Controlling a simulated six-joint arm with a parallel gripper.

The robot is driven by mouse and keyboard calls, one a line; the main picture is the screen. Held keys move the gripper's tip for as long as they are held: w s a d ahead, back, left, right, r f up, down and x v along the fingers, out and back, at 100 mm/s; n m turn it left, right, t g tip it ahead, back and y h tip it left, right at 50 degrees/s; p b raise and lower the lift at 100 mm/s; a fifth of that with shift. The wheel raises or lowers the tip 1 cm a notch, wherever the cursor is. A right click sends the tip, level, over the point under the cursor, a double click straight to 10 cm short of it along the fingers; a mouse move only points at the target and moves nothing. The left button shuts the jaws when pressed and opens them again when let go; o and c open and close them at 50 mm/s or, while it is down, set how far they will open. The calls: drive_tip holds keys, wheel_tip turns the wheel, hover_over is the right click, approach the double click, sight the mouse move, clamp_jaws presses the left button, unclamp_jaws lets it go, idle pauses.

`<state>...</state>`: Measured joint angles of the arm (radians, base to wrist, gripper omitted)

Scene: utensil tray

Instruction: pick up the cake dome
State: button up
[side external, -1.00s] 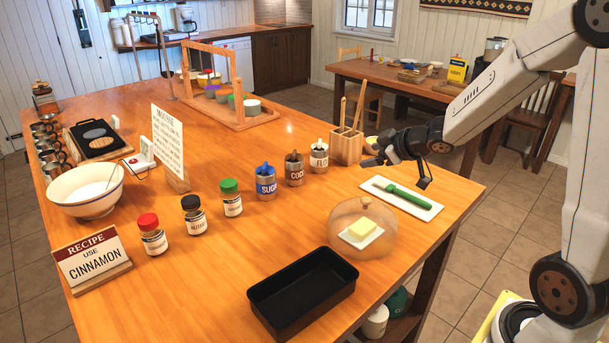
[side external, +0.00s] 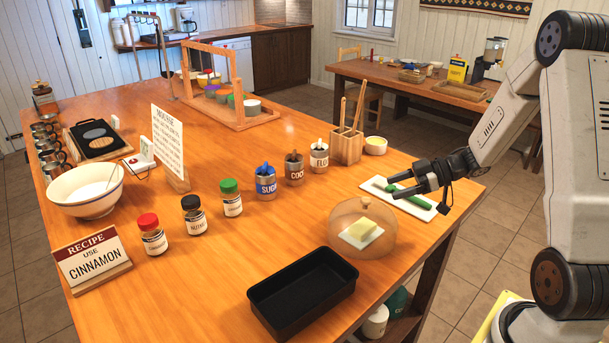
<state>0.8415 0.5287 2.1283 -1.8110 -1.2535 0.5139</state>
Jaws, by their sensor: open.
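The cake dome (side external: 345,217) is clear with a small knob on top. It stands upright on the wooden table near its right edge, over a block of butter (side external: 362,229) on a small white dish. My gripper (side external: 390,186) is open and empty. In the picture it is up and to the right of the dome, in front of the white tray with the green-handled tool, and apart from the dome. Its fingers point left.
A black loaf pan (side external: 302,290) stands just in front of the dome. Labelled canisters (side external: 266,184), a wooden utensil holder (side external: 347,146) and a small bowl (side external: 375,146) stand farther back. Spice jars (side external: 194,217) are to the left.

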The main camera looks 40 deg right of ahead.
sight(366, 199)
drive_tip(key=shift+f, duration=0.9)
drive_tip(key=shift+x, duration=1.35)
drive_tip(key=shift+x, duration=2.6)
drive_tip(key=shift+d, duration=0.1)
drive_tip(key=shift+r, duration=0.1)
clamp_jaws()
